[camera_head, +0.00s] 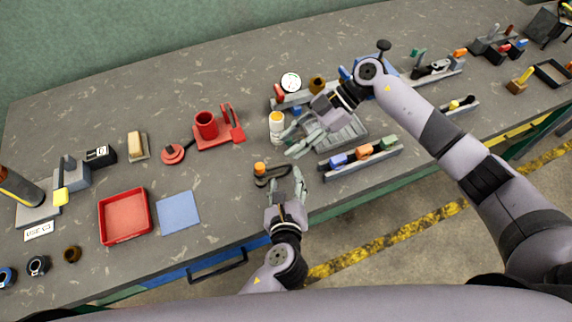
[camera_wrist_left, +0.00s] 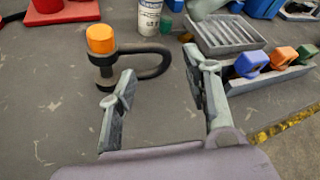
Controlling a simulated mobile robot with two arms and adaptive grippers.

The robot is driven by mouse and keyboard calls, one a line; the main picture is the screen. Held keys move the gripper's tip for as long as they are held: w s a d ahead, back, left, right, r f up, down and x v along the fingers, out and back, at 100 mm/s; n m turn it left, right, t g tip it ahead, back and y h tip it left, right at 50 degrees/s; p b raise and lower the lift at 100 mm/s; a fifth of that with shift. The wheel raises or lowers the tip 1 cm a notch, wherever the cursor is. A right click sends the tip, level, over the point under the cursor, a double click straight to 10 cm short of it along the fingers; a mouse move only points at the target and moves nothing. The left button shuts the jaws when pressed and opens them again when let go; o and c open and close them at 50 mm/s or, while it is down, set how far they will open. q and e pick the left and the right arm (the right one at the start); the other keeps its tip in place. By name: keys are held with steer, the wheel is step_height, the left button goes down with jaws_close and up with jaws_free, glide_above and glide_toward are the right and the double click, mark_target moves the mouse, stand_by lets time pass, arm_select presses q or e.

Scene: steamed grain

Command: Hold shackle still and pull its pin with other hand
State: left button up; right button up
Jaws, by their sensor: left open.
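The dark U-shaped shackle (camera_head: 272,180) lies on the workbench with its orange-topped pin (camera_head: 259,169) at its left end. In the left wrist view the shackle (camera_wrist_left: 155,66) lies just beyond my fingertips, its curved end to the right and its orange pin head (camera_wrist_left: 100,40) standing up at the left. My left gripper (camera_head: 287,178) is open and empty, low at the near side of the shackle; its fingers (camera_wrist_left: 158,85) also show in the left wrist view. My right gripper (camera_head: 290,140) looks open and empty, above the bench beyond the shackle to the upper right.
A white bottle with an orange cap (camera_head: 277,128) stands close to my right gripper. A grey ribbed tray (camera_head: 345,133) and a rail with coloured blocks (camera_head: 361,159) lie to the right. A red tray (camera_head: 126,216) and a blue mat (camera_head: 178,212) lie left, with bare bench between.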

mark_target(286, 165)
arm_select(q)
steer(key=x, duration=0.7)
steer(key=shift+w, duration=0.2)
jaws_close()
stand_by(0.4)
stand_by(0.3)
